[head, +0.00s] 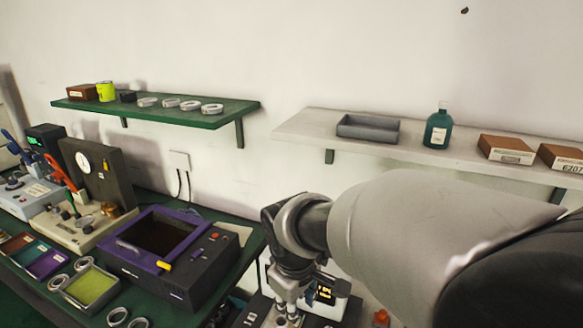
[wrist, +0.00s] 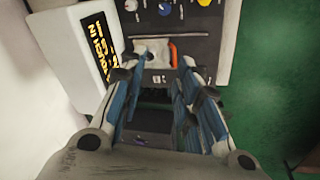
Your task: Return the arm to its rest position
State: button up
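My arm reaches in from the right in the head view, with its wrist bent down. My gripper (head: 286,318) points down over the right part of the bench, and its tips are partly cut off by the lower picture edge. In the wrist view my gripper (wrist: 158,62) has its two blue-sided fingers spread apart, with nothing seen held between them. Beyond the fingers is a dark panel (wrist: 200,48) with knobs and a red-orange part. How far the fingertips are from it I cannot tell.
A white unit with a yellow display (wrist: 88,45) stands left of the fingers. A purple-rimmed machine (head: 190,262) is left of my gripper. Bearing rings (head: 190,105) lie on the green shelf, others on the bench. A pale shelf (head: 300,128) holds a grey tray (head: 368,134) and a bottle (head: 438,128).

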jog(key=s+d+r+m+t, duration=0.1)
jog(key=s+d+r+m, duration=0.2)
jog(key=s+d, duration=0.3)
jog(key=s+d+r+m+t, duration=0.1)
jog(key=s+d+r+m, duration=0.3)
jog(key=s, duration=0.9)
jog(key=d+m, duration=0.2)
jog(key=d, duration=0.1)
jog(key=shift+d+m, duration=0.15)
jog(key=shift+m, duration=0.15)
jog(key=shift+o, duration=0.6)
